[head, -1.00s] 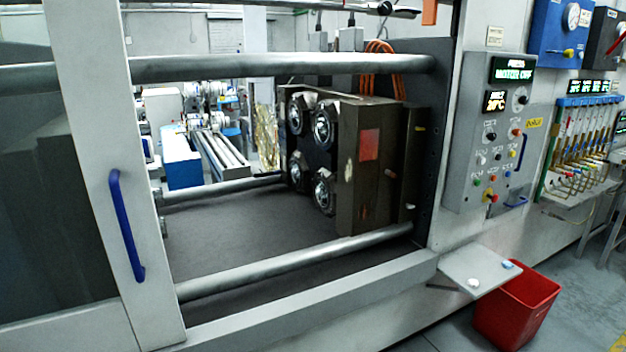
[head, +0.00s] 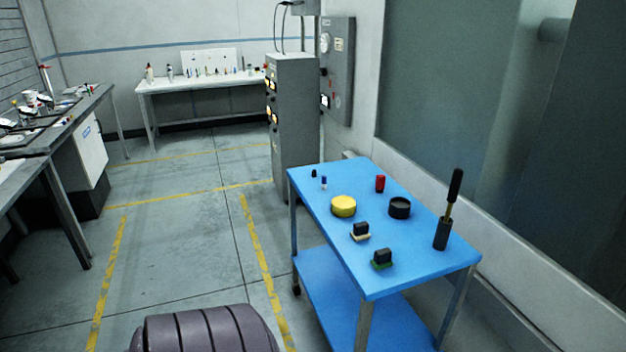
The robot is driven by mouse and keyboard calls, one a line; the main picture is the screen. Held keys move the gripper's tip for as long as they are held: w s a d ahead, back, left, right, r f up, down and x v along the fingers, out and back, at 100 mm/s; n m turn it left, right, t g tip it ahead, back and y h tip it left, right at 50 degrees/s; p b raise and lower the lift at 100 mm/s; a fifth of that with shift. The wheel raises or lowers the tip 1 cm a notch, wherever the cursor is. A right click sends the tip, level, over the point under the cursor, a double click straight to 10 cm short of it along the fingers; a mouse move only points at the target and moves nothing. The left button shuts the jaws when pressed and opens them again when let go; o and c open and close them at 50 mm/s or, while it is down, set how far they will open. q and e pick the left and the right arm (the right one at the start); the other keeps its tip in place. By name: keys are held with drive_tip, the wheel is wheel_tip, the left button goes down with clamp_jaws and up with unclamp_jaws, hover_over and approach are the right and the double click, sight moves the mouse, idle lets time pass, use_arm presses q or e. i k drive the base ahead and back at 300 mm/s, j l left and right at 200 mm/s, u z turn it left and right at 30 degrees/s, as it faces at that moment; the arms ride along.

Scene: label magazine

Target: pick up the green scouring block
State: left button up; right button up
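A small block with a dark grip on top and a green base (head: 382,265) sits near the front of the blue cart's top (head: 340,262); it looks like the green scouring block. A similar block with a dark top and a pale cream base (head: 360,236) sits just behind it, a little to the left. The two are apart. Neither of my grippers shows in the head view.
The cart top also holds a yellow round tin (head: 343,206), a dark round tin (head: 400,208), a red item (head: 380,184) and a brush in a dark holder (head: 441,238). A grey cabinet (head: 293,125) stands behind. Open floor lies left.

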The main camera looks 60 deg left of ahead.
sight(382, 260)
drive_tip(key=u, duration=1.5)
